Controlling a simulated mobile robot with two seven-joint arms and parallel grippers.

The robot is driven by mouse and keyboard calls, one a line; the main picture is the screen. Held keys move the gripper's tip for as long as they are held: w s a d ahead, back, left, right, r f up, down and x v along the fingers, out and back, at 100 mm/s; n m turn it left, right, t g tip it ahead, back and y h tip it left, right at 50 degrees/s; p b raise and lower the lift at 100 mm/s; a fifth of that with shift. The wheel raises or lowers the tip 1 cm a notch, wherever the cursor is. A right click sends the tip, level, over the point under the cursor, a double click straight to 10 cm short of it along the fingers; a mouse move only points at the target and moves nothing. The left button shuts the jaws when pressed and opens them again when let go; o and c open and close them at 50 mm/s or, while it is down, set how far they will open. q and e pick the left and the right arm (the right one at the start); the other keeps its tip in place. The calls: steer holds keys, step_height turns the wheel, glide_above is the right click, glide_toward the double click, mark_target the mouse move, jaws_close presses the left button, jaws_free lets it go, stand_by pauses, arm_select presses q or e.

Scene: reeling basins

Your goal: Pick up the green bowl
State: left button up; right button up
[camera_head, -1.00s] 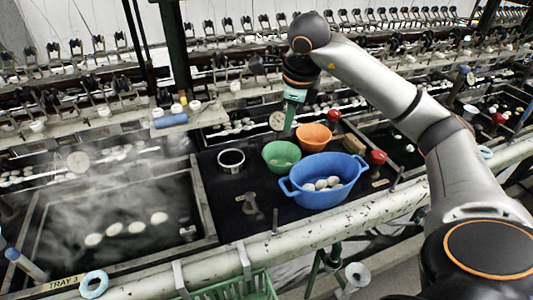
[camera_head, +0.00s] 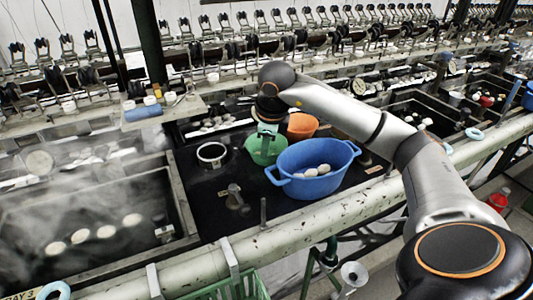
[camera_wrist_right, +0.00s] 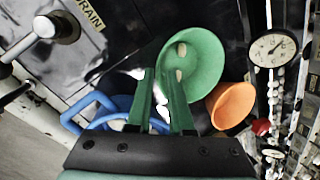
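The green bowl (camera_head: 262,153) stands upright on the dark worktop, between a metal ring and an orange bowl. In the right wrist view the green bowl (camera_wrist_right: 205,62) shows its inside, with small pale pieces in it. My right gripper (camera_head: 267,133) is above the bowl and partly covers it. In the wrist view its two green fingers (camera_wrist_right: 160,78) are apart. One finger overlaps the bowl's near side and the other lies outside the rim. I cannot tell whether they touch it. My left gripper is not in view.
A blue two-handled basin (camera_head: 309,185) with white cocoons stands just in front of the bowl. The orange bowl (camera_head: 302,126) is close behind. The metal ring (camera_head: 212,154) stands left. A steaming trough (camera_head: 95,215) lies farther left. A pipe rail (camera_head: 285,228) runs along the front.

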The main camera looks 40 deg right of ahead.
steer(key=x, duration=0.5)
steer(key=shift+f, duration=0.2)
jaws_close()
stand_by(1.2)
